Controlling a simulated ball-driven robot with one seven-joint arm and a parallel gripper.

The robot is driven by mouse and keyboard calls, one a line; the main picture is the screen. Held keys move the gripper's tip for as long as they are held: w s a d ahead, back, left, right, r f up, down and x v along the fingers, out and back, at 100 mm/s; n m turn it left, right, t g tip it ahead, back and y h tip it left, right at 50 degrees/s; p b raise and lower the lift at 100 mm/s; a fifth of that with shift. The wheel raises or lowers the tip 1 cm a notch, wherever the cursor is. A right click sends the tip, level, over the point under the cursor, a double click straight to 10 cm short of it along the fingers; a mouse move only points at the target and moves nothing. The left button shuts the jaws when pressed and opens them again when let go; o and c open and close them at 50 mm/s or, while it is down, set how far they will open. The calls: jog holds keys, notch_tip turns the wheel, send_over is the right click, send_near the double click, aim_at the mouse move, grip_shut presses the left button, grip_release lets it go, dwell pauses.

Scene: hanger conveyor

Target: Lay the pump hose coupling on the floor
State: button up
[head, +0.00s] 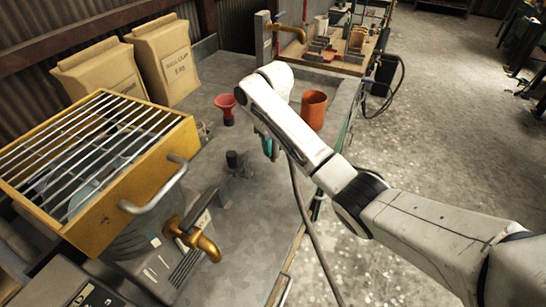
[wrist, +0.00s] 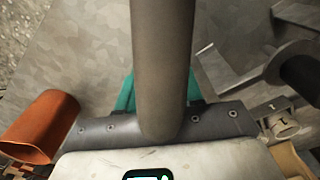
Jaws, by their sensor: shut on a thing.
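My gripper (head: 267,144) is over the grey metal worktop, its teal fingers partly hidden by my white arm. In the wrist view, the teal fingers (wrist: 160,92) show on both sides of a thick grey-brown tube (wrist: 162,60), which crosses in front of them and hides their tips. The gripper is shut on this piece, which looks like the pump hose coupling or its hose end. In the head view a dark hose (head: 310,225) runs from near my gripper down past the worktop's front edge. The coupling itself is hidden there. The floor (head: 430,130) shows at right.
An orange cup (head: 313,108) stands just right of my gripper, also close in the wrist view (wrist: 40,125). The floor at right is largely clear.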

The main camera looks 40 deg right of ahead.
aim_at(273, 153)
jog(key=shift+w+d+f, duration=0.1)
jog(key=shift+w+f, duration=0.05)
jog(key=shift+f+p, duration=0.35)
jog(key=shift+f, duration=1.35)
jog(key=shift+f, duration=0.15)
jog(key=o, duration=1)
